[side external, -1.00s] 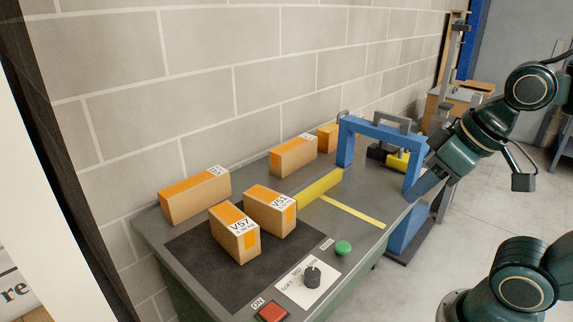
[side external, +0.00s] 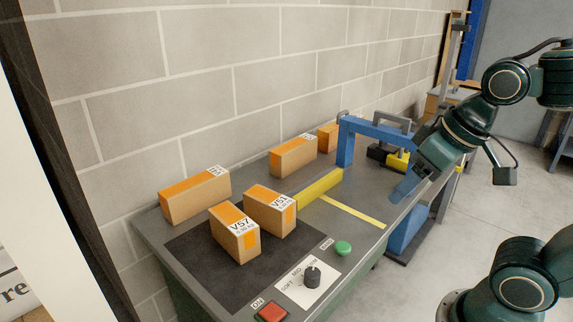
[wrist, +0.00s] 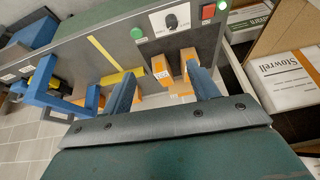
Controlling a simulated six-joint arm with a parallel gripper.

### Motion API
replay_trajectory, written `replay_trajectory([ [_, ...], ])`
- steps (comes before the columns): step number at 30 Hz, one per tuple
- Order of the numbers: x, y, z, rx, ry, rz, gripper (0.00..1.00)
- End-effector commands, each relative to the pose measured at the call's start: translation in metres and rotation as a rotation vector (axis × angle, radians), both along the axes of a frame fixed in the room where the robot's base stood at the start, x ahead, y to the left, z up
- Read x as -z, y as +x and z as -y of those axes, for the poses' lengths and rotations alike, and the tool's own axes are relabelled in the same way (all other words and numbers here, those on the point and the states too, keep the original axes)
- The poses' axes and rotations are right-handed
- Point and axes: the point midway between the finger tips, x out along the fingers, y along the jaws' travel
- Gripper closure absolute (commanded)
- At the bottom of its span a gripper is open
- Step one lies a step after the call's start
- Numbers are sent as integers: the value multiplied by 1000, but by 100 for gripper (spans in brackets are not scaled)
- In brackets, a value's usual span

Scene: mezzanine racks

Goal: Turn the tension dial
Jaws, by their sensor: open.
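The tension dial is a black knob (side external: 312,277) on a white plate (side external: 295,289) near the front edge of the grey bench. Its pointer side and setting cannot be read clearly. The dial also shows in the wrist view (wrist: 171,21) at the top. My gripper (side external: 402,194) hangs over the right part of the bench, in front of the blue arch, well apart from the dial. In the wrist view its two blue fingers (wrist: 160,84) are spread with nothing held between them.
A green button (side external: 343,248) and a red switch (side external: 271,312) flank the dial. Several cartons (side external: 235,234) stand on the bench by the wall. A yellow bar (side external: 320,188) and a blue arch (side external: 346,146) stand farther back. The bench front around the dial is clear.

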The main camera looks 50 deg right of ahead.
Motion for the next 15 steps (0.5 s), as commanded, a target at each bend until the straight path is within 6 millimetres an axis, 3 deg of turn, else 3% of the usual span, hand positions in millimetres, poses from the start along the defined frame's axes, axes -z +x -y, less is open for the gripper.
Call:
replay_trajectory([
  [15, 40, 75, -14, 175, 75, -187, 40],
])
